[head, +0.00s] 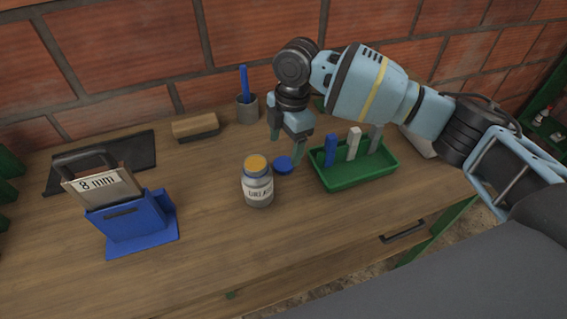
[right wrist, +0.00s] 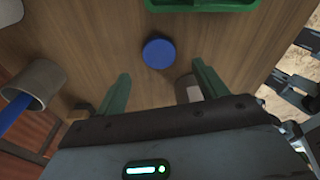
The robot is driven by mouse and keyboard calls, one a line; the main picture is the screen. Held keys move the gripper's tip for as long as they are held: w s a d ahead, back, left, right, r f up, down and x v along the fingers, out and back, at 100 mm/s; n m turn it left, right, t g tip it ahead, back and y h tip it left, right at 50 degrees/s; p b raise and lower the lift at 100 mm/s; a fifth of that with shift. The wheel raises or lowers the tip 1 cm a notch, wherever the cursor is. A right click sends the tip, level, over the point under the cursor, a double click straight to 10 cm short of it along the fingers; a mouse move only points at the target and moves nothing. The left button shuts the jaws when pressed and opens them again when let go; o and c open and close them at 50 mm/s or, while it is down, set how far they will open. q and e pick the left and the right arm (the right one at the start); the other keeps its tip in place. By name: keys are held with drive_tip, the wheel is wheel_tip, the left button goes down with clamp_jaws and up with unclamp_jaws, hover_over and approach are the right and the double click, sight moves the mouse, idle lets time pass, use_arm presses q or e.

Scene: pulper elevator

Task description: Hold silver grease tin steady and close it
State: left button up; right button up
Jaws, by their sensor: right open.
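The silver grease tin (head: 258,190) stands upright on the workbench, open at the top with yellow-orange grease showing. Its label is partly readable. A round blue lid (head: 283,165) lies flat on the bench just right of the tin, apart from it. My right gripper (head: 286,147) is open and empty above the bench, just behind the lid. In the right wrist view the lid (right wrist: 158,53) shows ahead of the open fingers (right wrist: 160,75). Part of the tin (right wrist: 187,89) shows there beside one finger, mostly hidden. My left gripper is not in view.
A green tray (head: 352,183) with upright blue, white and grey pieces stands right of the lid. A blue holder (head: 130,225) with an "8 mm" block is at left. A brush (head: 195,127) and a cup (head: 247,110) stand near the brick wall. The front middle bench is clear.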

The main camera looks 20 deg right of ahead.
sight(284, 163)
drive_tip(key=shift+a+f, duration=0.1)
drive_tip(key=shift+f, duration=2.5)
drive_tip(key=c, duration=1.1)
